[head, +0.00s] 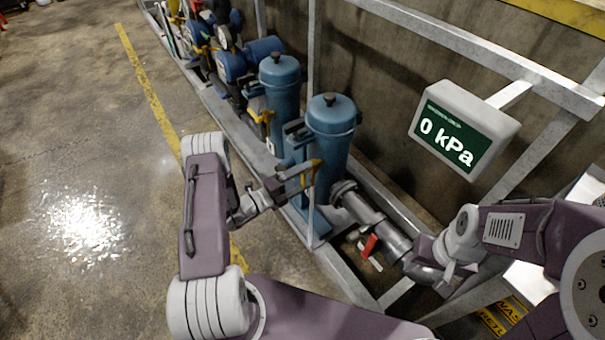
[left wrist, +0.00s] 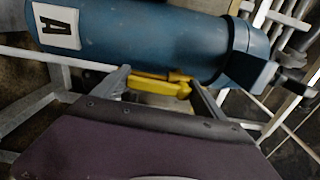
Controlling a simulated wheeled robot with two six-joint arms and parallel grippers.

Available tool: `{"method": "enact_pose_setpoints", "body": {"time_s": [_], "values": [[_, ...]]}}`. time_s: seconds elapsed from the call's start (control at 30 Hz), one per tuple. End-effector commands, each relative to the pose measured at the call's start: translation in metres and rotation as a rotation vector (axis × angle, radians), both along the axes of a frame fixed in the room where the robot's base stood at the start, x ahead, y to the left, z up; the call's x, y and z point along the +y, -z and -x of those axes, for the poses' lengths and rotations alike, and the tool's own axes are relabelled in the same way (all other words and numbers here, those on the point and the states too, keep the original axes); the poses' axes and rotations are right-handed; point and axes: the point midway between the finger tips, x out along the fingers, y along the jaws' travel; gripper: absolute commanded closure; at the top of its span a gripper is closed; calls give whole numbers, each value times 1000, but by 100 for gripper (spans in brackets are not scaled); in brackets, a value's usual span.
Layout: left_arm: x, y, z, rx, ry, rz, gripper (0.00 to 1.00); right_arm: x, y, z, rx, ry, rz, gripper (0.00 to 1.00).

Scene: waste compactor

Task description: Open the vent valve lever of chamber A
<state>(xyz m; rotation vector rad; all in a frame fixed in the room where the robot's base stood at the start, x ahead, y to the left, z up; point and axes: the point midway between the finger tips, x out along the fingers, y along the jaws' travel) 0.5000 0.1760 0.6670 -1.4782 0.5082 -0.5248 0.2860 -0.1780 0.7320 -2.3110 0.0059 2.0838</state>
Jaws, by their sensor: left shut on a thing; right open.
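The yellow vent lever (head: 316,170) is beside the front blue chamber (head: 331,140). In the left wrist view, this chamber (left wrist: 140,38) carries a white label with the letter A (left wrist: 57,26), and the yellow lever (left wrist: 158,84) lies across between my fingers. My left gripper (head: 296,180) is shut on the lever; its fingers also show in the left wrist view (left wrist: 163,92). My right gripper (head: 447,272) is open near the grey pipe at the lower right, away from the lever; its fingertips are hard to make out.
A display (head: 463,127) reads 0 kPa. A second blue chamber (head: 280,85) stands behind the first. A red-handled valve (head: 369,246) sits on the grey pipe (head: 368,215). A grey metal frame (head: 360,292) surrounds the equipment. The floor at left is clear.

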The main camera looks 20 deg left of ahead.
Motion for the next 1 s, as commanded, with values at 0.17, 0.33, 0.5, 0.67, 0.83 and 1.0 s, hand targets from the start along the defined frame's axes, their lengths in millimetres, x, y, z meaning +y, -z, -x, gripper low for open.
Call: {"method": "enact_pose_setpoints", "body": {"time_s": [0.17, 0.33, 0.5, 0.67, 0.83, 1.0], "values": [[-1, 1, 1, 25, 0, 27, 91, 0, -3, 0, 0, 0, 0, 50], [-2, 1, 1, 33, 0, 38, 91, 0, -3, 0, 0, 0, 0, 50], [-1, 1, 2, 35, 0, 39, 91, 0, -3, 0, 0, 0, 0, 50], [-1, 1, 2, 36, 0, 39, 16, 0, -3, 0, 0, 0, 0, 50], [-1, 1, 1, 32, 0, 38, 0, 0, -3, 0, 0, 0, 0, 50], [1, 0, 3, 32, -2, 37, 0, 0, -4, 0, 0, 0, 0, 50]]}}
